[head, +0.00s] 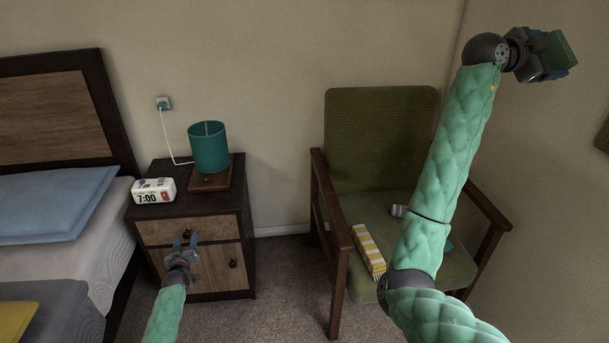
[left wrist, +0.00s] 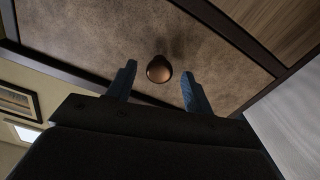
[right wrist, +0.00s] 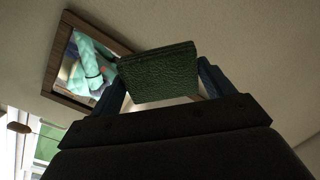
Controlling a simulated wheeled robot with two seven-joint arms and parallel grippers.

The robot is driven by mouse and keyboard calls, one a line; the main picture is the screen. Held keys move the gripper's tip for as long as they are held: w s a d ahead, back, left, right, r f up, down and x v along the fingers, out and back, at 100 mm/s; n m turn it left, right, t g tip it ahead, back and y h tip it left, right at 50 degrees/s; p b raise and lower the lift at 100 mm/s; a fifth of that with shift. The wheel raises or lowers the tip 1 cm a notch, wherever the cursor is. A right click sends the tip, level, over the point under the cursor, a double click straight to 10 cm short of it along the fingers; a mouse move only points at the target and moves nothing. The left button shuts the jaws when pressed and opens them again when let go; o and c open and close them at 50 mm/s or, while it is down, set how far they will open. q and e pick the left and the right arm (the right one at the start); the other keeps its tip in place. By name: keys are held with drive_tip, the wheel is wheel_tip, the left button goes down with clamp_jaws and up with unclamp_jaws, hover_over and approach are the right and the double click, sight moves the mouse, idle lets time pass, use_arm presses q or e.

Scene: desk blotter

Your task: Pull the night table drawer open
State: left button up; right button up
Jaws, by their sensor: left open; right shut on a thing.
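The night table (head: 243,225) stands between the bed and the chair. Its upper drawer (head: 218,229) looks closed, flush with the front. The drawer's round brown knob (left wrist: 159,69) sits between the open fingers of my left gripper (left wrist: 157,85) in the left wrist view, with space on both sides. In the head view my left gripper (head: 185,241) is in front of the drawer and partly hides the knob. My right gripper (head: 553,55) is raised at the upper right, shut on a green textured block-like thing (right wrist: 158,72), which shows between its fingers in the right wrist view.
A teal lamp (head: 209,148) and a white clock (head: 153,190) stand on the night table. A lower door with a knob (head: 233,263) is below the drawer. The green armchair (head: 380,130) holds a yellow striped box (head: 368,250). The bed (head: 95,220) borders the left side.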

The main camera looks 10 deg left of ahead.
use_arm(q)
drive_tip(key=shift+c, duration=0.4)
clamp_jaws()
drive_tip(key=shift+s+d+r+p, duration=0.1)
drive_tip(key=shift+s+d+p, duration=0.05)
drive_tip(key=shift+s+p, duration=0.4)
drive_tip(key=p+v, duration=1)
drive_tip(key=v, duration=1.4)
drive_tip(key=shift+o, duration=0.4)
unclamp_jaws()
